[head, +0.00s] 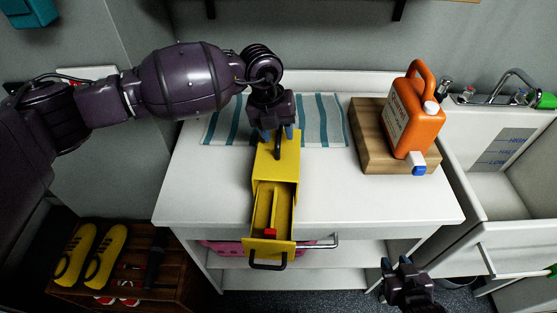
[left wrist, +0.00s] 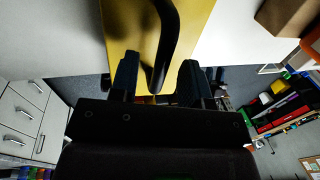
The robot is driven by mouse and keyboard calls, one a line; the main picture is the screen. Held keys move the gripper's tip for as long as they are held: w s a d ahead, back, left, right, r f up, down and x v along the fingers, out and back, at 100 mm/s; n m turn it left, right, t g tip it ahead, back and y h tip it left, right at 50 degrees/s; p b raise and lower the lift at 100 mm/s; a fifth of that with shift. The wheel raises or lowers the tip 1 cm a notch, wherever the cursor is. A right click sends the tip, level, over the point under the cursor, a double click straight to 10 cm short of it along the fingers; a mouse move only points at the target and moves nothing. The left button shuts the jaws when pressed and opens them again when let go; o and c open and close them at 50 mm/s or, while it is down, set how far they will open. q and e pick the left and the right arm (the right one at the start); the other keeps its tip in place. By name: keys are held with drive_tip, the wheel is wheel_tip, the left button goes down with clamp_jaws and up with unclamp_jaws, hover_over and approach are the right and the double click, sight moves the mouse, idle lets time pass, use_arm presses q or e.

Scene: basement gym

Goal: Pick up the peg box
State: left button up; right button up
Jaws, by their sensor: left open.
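The peg box (head: 288,147) is a yellow box on the white counter, with a black handle on top and its front drawer (head: 281,208) pulled out past the counter's front edge. A small red thing (head: 270,232) lies in the drawer. My left gripper (head: 277,133) is over the box top. In the left wrist view its two fingers (left wrist: 160,82) are apart, with the black handle (left wrist: 168,40) between them and the yellow top (left wrist: 130,20) beyond. I cannot tell whether they touch the handle. My right gripper (head: 401,266) is low at the counter's front right, empty; its finger gap is unclear.
A striped towel (head: 222,128) lies behind the box. An orange jug (head: 413,115) stands on a wooden board (head: 369,142) to the right. A sink (head: 500,180) is at the far right. Yellow shoes (head: 103,257) sit on a wooden rack at lower left. The counter's front right is clear.

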use_arm(q)
drive_tip(key=shift+d+f, duration=0.1)
drive_tip(key=shift+f, duration=0.55)
clamp_jaws()
use_arm(e)
drive_tip(key=shift+w, duration=0.1)
